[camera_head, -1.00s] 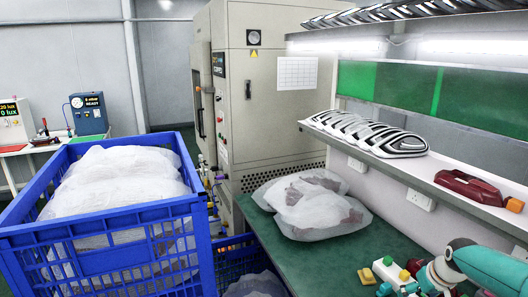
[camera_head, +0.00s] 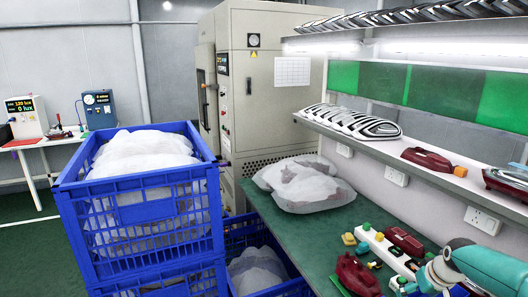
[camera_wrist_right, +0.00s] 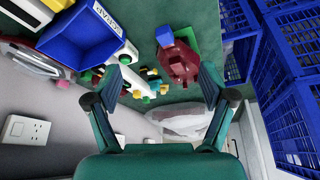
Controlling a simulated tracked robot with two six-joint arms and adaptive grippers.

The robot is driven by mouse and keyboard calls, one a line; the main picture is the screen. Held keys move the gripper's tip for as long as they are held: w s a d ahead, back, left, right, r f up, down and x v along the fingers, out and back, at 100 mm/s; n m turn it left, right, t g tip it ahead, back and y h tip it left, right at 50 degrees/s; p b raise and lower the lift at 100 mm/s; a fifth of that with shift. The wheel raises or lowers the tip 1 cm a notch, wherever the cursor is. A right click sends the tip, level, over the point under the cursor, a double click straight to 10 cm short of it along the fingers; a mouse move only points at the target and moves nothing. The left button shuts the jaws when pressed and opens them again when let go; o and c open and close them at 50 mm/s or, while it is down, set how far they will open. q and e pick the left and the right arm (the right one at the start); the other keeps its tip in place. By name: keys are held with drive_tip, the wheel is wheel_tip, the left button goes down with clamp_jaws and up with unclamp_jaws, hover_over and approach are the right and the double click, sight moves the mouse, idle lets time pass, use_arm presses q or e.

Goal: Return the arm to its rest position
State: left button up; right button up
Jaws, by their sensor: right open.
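My right arm (camera_head: 485,265) comes in at the lower right of the head view, teal with a pale joint, over the front of the green bench (camera_head: 315,225). My right gripper (camera_wrist_right: 158,88) shows in the wrist view with its two dark fingers wide apart and nothing held between them. Beyond the fingers are a dark red lamp (camera_wrist_right: 178,62) and a white fixture with coloured knobs. My left arm and gripper are not in view.
Red lamps (camera_head: 355,274) and a white fixture (camera_head: 388,250) with yellow and green knobs lie on the bench near my arm. Bagged parts (camera_head: 305,185) lie farther back. A blue crate (camera_head: 140,208) stands left. A shelf (camera_head: 390,150) with lamps runs along the wall.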

drive_tip(key=s+a+f+n+g+y+b, duration=0.1)
drive_tip(key=s+a+f+g+b, duration=0.15)
drive_tip(key=s+a+f, duration=0.7)
drive_tip(key=s+a+f+n+g+y+b, duration=0.15)
drive_tip(key=a+f+b, duration=0.4)
drive_tip(key=f, duration=0.95)
use_arm(q)
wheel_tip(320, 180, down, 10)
drive_tip(key=b, duration=0.1)
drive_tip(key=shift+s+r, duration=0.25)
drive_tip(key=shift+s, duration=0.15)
use_arm(e)
drive_tip(key=s+a+f+m, duration=0.1)
drive_tip(key=s+a+f, duration=0.2)
drive_tip(key=s, duration=0.3)
drive_tip(key=s+a+f+m+y, duration=0.1)
drive_tip(key=s+a+f+m, duration=0.1)
drive_tip(key=s+a+f, duration=0.2)
drive_tip(key=s+a+f+m, duration=0.1)
drive_tip(key=s+a+f, duration=0.2)
drive_tip(key=s+a, duration=0.3)
drive_tip(key=shift+s+a+f+m, duration=0.25)
drive_tip(key=shift+s+a+m, duration=0.15)
drive_tip(key=shift+s, duration=1.7)
drive_tip(key=shift+y, duration=0.25)
